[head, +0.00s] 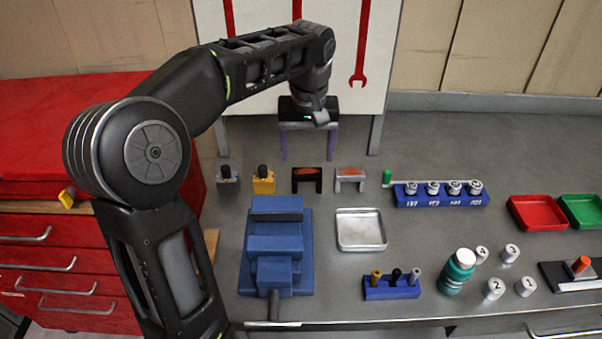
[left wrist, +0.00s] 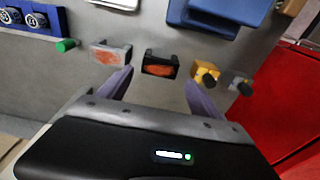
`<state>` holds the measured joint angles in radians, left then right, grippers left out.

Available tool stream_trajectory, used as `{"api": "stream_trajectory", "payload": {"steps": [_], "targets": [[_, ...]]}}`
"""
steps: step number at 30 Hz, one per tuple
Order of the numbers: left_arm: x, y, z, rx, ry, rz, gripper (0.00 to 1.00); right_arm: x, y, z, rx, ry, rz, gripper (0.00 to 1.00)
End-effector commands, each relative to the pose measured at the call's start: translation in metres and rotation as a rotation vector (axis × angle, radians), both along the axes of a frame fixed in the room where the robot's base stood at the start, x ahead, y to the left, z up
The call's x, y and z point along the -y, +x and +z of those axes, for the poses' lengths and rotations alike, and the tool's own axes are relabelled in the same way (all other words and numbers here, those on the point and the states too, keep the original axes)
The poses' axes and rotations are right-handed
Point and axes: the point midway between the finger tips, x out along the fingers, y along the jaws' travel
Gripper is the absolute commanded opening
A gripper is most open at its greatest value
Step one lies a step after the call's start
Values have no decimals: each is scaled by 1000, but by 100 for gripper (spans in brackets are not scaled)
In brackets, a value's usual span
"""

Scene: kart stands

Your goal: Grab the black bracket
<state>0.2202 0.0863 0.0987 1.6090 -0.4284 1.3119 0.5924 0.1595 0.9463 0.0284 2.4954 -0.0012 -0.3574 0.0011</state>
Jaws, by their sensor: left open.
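The black bracket (head: 307,179) stands on the grey workbench, with a reddish-orange patch on it. A silver bracket (head: 350,178) with a similar patch stands just to its right. In the left wrist view the black bracket (left wrist: 160,66) lies between the lines of my two purple fingers, beyond their tips, and the silver bracket (left wrist: 110,55) is to its left. My left gripper (head: 310,158) is open and empty, pointing down above and behind the brackets; it also shows in the left wrist view (left wrist: 158,82). My right gripper is not in view.
A yellow block (head: 263,182) and a grey block (head: 228,181) with black knobs stand left of the black bracket. A blue vise (head: 275,245) and metal tray (head: 360,230) are in front. A blue rack (head: 441,198) is right. A panel (head: 370,20) stands behind.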

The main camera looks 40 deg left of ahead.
Motion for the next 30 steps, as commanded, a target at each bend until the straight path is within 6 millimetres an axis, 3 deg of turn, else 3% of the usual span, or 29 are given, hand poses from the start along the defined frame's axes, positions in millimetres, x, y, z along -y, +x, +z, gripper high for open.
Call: {"api": "stream_trajectory", "payload": {"steps": [11, 22, 30], "targets": [[-2, 2, -26, -2, 1, 1, 75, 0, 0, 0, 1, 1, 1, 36], [-2, 3, -30, -1, 0, 1, 75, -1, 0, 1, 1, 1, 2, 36], [-4, 6, -67, -4, 0, 1, 75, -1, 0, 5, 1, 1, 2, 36]]}}
